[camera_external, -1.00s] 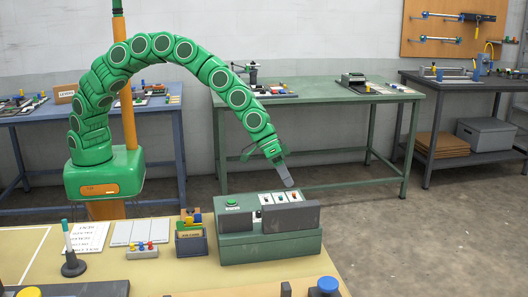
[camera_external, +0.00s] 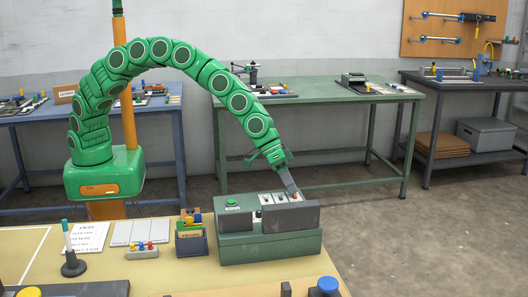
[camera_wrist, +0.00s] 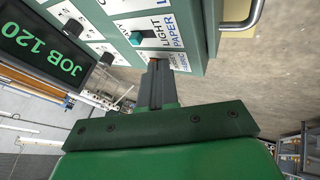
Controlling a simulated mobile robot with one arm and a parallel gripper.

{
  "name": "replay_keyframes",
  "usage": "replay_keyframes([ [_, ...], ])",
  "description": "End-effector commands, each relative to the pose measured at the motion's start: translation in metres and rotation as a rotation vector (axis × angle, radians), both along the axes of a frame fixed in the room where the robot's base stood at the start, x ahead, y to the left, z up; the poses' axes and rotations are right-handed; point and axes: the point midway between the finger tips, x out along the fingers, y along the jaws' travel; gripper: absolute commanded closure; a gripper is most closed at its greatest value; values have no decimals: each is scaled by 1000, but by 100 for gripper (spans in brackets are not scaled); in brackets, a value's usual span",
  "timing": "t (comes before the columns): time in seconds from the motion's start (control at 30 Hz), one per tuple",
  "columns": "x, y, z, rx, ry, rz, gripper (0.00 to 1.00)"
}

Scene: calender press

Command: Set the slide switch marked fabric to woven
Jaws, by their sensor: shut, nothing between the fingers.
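The green-grey press console (camera_external: 238,250) stands on the near table, with a white-labelled control strip (camera_external: 265,198) on its top. My gripper (camera_external: 293,192) is shut, its fingers slanting down to the right end of that strip. In the wrist view my shut fingers (camera_wrist: 158,68) reach the panel edge beside a white label partly hidden by them. A teal slide knob (camera_wrist: 136,38) sits left of the fingertips, near lettering reading LIGHT and PAPER. Contact is unclear.
A dark display reading JOB 120 (camera_wrist: 40,42) and black knobs (camera_wrist: 74,27) lie left in the wrist view. A dark raised plate (camera_external: 290,217) fronts the console. A green button (camera_external: 231,202) is at its left.

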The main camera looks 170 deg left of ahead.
Motion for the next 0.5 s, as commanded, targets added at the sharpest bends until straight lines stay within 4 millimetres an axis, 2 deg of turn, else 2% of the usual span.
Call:
replay_keyframes([
  [0.33, -4, 1, 1, 0, -1, 1, 100],
  [0.5, -23, 1, 2, 0, -3, 2, 100],
])
